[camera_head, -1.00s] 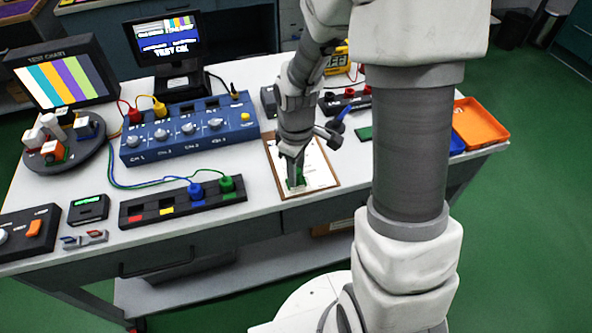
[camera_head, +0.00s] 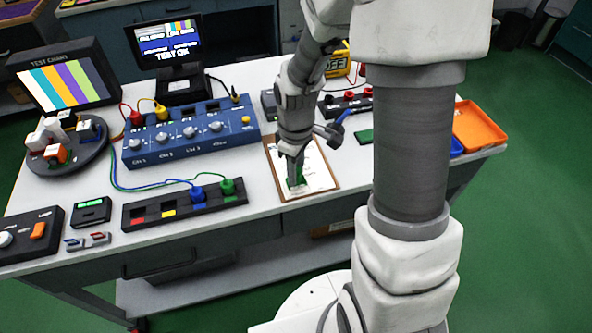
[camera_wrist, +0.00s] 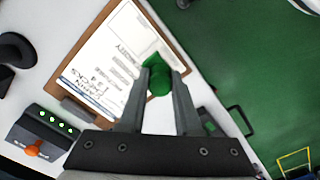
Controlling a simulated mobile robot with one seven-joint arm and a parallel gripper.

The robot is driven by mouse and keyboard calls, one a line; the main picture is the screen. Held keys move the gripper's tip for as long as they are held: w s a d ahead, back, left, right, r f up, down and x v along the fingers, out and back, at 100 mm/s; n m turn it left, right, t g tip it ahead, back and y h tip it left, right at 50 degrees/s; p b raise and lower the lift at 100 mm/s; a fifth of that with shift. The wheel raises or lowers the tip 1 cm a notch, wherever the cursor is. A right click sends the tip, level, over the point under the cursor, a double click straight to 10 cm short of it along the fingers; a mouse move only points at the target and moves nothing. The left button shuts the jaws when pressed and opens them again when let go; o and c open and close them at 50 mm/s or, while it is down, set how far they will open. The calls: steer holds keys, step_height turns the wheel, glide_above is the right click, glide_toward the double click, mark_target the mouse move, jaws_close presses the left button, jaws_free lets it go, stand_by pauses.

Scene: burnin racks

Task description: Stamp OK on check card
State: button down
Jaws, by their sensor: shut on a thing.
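The check card (camera_head: 318,172) is a white printed sheet on a brown clipboard (camera_head: 327,192) near the table's front edge. The card (camera_wrist: 95,70) and clipboard (camera_wrist: 143,18) also show in the wrist view. My gripper (camera_head: 293,172) is over the card's lower left part in the head view. It is shut on a green stamp, seen between the fingertips in the wrist view (camera_wrist: 158,77) and below them in the head view (camera_head: 299,183). The stamp's underside is hidden, so I cannot tell whether it touches the card. No OK mark is readable.
A flat green pad (camera_head: 366,136) lies right of the clipboard. An orange tray (camera_head: 482,127) is at the right edge. A blue channel box (camera_head: 185,138) and a black socket strip (camera_head: 165,208) stand left. A monitor (camera_head: 166,52) reads TEST OK.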

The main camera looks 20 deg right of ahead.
steer(key=shift+r+p, duration=2)
steer(key=shift+r, duration=0.8)
